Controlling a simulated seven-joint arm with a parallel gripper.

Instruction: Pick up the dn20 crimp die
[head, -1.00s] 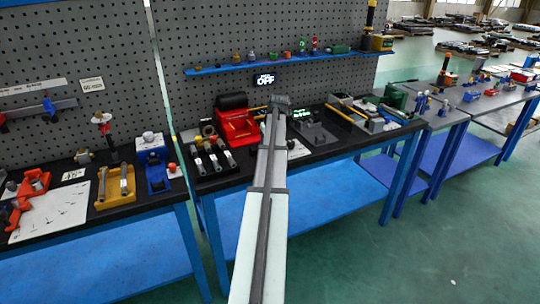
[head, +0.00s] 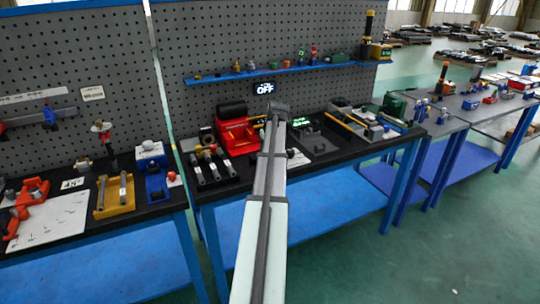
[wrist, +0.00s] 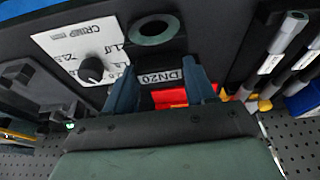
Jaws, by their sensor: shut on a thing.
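My gripper (wrist: 166,88) is shut on the DN20 crimp die (wrist: 160,76), a dark block with a "DN20" label that shows between the two fingers. A round ring with a dark hole (wrist: 154,30) shows just beyond the label, at the top of the wrist view. In the head view my gripper (head: 277,106) is over the middle bench, and the die is hidden by my arm. I cannot tell whether the die is clear of the surface below.
A white "CRIMP" card with a black knob (wrist: 92,69) lies beside the gripper. A red machine (head: 236,131) and a tray of grey cylinders (head: 208,168) stand left of my arm. A grey fixture (head: 314,138) is to the right. A pegboard (head: 210,60) rises behind.

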